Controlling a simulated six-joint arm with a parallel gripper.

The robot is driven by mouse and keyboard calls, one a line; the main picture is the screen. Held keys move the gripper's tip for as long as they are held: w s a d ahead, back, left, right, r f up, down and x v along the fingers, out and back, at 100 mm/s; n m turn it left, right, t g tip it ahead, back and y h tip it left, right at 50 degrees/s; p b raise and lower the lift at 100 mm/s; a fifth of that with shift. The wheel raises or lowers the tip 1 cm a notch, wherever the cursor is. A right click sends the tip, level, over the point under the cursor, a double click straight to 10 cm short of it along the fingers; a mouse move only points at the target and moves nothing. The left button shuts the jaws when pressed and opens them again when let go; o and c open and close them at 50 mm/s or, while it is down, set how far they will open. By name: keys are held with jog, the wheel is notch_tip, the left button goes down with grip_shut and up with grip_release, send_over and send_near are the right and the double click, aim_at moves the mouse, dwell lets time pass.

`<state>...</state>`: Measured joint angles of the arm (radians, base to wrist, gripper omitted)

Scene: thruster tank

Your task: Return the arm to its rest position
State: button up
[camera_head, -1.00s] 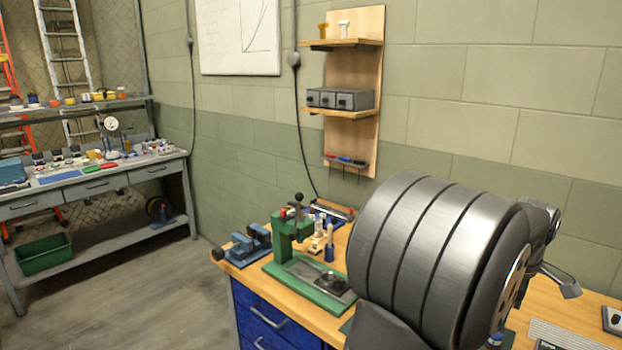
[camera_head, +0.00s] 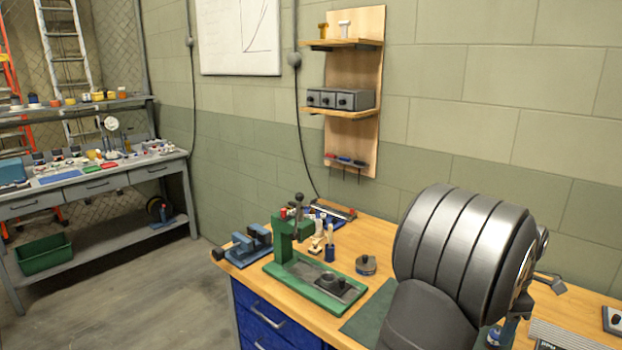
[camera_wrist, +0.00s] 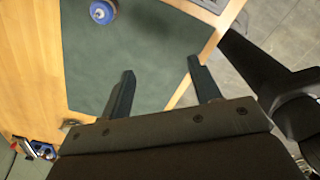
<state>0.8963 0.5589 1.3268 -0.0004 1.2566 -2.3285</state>
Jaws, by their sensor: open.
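My gripper (camera_wrist: 162,92) shows in the wrist view with its two dark fingers apart and nothing between them. Below the fingers lie a dark green mat and the wooden bench top (camera_wrist: 30,70). In the head view, the large ribbed grey part of my arm fills the right side over the bench (camera_head: 385,230), and it hides most of my gripper.
A green press (camera_head: 310,282), a blue vise (camera_head: 248,245) and a small round tin (camera_head: 366,266) stand on the bench. The green mat (camera_head: 368,315) is partly bare. A wooden wall shelf (camera_head: 352,140) hangs behind. A grey workbench (camera_head: 90,187) stands far left.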

jog(key=shift+f, duration=1.5)
jog(key=shift+c, duration=0.5)
